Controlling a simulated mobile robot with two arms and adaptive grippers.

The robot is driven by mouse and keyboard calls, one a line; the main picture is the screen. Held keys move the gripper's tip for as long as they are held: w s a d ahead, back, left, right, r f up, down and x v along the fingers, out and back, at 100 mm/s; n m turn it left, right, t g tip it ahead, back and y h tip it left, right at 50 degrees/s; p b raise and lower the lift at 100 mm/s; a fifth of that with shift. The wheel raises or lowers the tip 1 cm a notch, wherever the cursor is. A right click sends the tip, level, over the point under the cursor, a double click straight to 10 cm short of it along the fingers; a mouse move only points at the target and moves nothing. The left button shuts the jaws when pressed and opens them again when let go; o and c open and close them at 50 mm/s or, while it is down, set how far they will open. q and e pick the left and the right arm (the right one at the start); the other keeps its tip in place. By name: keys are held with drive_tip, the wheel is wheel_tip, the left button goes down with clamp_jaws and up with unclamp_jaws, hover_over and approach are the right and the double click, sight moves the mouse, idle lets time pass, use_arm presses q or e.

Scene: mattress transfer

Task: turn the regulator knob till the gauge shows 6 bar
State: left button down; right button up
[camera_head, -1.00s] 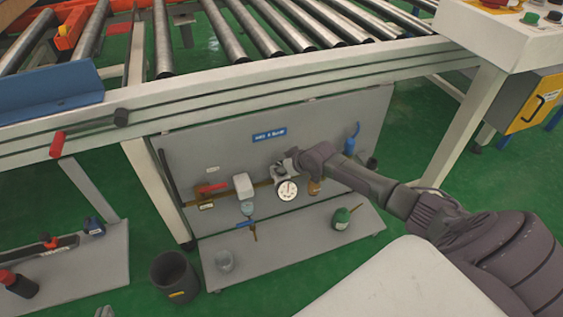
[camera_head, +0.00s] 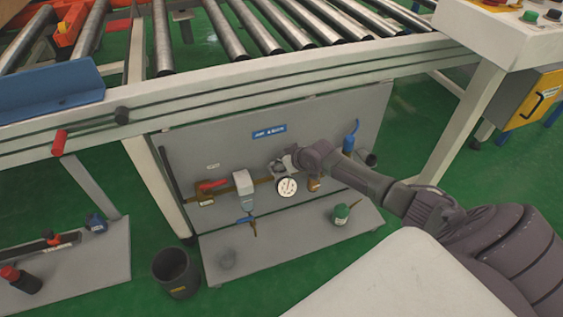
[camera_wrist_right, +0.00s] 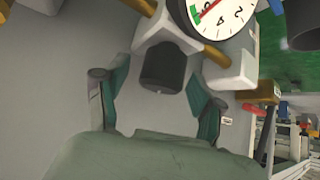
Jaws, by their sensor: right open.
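The pressure gauge (camera_head: 287,187) is a round white dial on the grey panel under the conveyor. The dark regulator knob (camera_wrist_right: 163,68) sticks out of a light regulator body beside the gauge. My right gripper (camera_wrist_right: 157,78) is open, with one finger on each side of the knob and visible gaps. In the head view my right gripper (camera_head: 288,162) is just above the gauge and largely hides the knob. My left gripper is out of view.
A red-handled valve (camera_head: 212,186) and a white filter unit (camera_head: 243,184) sit left of the gauge. A dark bin (camera_head: 176,272) stands on the floor. The conveyor frame (camera_head: 300,72) overhangs the panel.

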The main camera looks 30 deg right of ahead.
drive_tip(key=v, duration=1.2)
